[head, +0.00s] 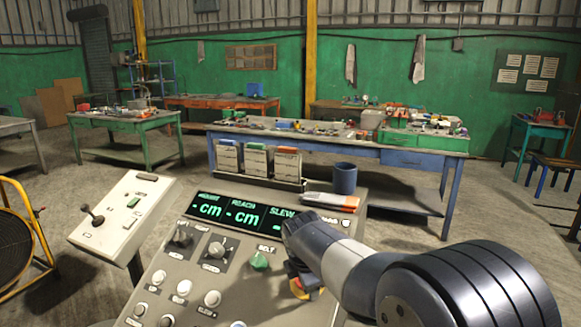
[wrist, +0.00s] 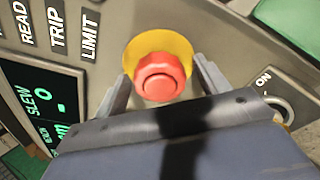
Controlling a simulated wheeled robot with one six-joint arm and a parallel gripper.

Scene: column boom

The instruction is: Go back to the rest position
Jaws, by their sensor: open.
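My gripper (wrist: 161,70) is open in the wrist view, with one finger on each side of a red push button (wrist: 160,77) on a yellow round base (wrist: 178,44). I cannot tell whether the fingers touch the button. In the head view my arm reaches in from the lower right, and my gripper (head: 296,274) is low over the right part of the grey control panel (head: 225,272). A little yellow and red of the button's place shows beside the gripper there; the arm hides most of it.
The panel carries a green display (head: 240,212), several knobs and a green belt button (head: 260,261). A joystick box (head: 122,213) is left. Workbenches stand farther back.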

